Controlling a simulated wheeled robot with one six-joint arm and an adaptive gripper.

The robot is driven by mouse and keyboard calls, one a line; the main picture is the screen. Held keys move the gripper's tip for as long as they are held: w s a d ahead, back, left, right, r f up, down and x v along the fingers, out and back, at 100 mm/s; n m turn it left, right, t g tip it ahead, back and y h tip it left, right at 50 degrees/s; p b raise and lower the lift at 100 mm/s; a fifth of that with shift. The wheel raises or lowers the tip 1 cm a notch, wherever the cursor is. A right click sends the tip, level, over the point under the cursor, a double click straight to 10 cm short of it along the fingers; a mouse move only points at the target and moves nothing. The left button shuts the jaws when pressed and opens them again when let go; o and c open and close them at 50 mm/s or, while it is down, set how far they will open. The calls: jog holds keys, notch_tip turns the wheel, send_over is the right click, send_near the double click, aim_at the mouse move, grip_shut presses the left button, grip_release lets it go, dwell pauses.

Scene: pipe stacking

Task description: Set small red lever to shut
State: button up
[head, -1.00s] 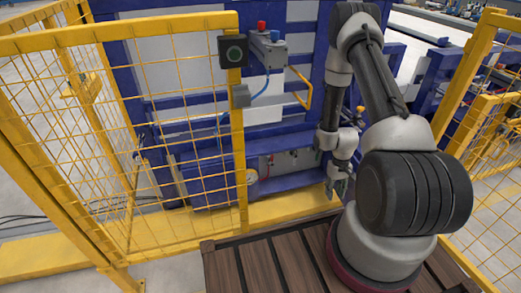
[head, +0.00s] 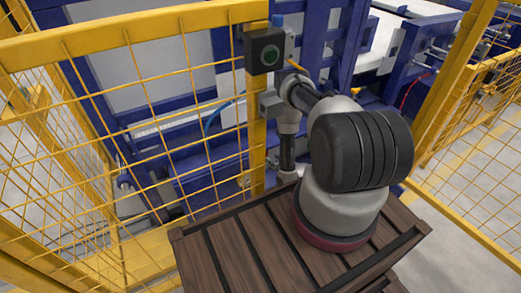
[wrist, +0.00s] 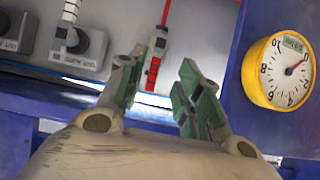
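In the wrist view, a small red lever (wrist: 153,72) with a pale grey part at its upper end hangs in front of a light panel. A thin red piece continues above the pale part. My gripper (wrist: 155,88) is open, with one green-grey finger on each side of the view. The lever shows beyond the gap, closer to the left finger. I cannot tell whether it touches that finger. In the head view, the lever cannot be made out, and my gripper is largely hidden behind the fence post and arm.
A round yellow gauge (wrist: 278,70) sits right of the right finger. Grey switches with labels (wrist: 80,48) are at the upper left of the wrist view.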

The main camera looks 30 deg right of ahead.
jog(key=shift+t, duration=0.8)
jog(key=w, duration=0.8)
jog(key=shift+w, duration=0.3)
jog(key=shift+c, duration=0.2)
grip_shut()
